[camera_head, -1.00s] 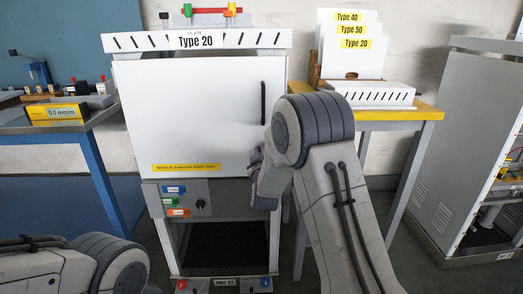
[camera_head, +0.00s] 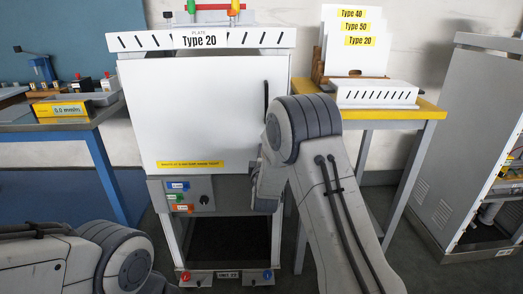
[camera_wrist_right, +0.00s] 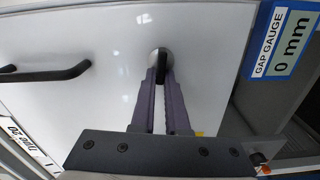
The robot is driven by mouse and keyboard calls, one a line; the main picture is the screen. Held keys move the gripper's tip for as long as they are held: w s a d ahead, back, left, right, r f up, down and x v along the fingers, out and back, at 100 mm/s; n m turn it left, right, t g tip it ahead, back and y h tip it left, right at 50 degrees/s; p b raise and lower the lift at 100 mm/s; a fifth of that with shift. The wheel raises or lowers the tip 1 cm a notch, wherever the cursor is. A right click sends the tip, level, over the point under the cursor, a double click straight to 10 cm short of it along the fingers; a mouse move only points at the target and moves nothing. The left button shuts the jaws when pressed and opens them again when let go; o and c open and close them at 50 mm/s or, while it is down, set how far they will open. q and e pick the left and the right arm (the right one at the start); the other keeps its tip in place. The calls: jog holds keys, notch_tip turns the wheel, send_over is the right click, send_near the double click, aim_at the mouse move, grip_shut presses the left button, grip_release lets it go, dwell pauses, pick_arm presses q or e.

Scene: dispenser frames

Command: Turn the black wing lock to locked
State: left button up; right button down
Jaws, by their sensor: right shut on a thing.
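The black wing lock (camera_wrist_right: 160,66) sits on the white door (camera_wrist_right: 110,60) of the dispenser in the right wrist view. My right gripper (camera_wrist_right: 160,76) is shut on it, one purple-grey finger on each side. The wing lies roughly along the fingers. In the head view the same white door (camera_head: 205,110) faces me, and my right arm and wrist hide the lock at its right edge. My left arm shows at the lower left of the head view, but its gripper is out of view.
A black door handle (camera_head: 266,100) stands above my right wrist. Below the door is a panel with coloured labels and a black knob (camera_head: 204,199). A yellow-edged table (camera_head: 400,109) with a white slotted box is close to my right arm. A blue bench (camera_head: 95,150) stands left.

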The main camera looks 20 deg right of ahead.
jog(key=shift+f+n, duration=0.1)
jog(key=shift+n, duration=0.5)
jog(key=c, duration=0.9)
grip_release()
jog(key=v, duration=1)
jog(key=shift+s+a+p, duration=0.1)
jog(key=shift+s+p, duration=0.15)
jog(key=shift+p, duration=0.15)
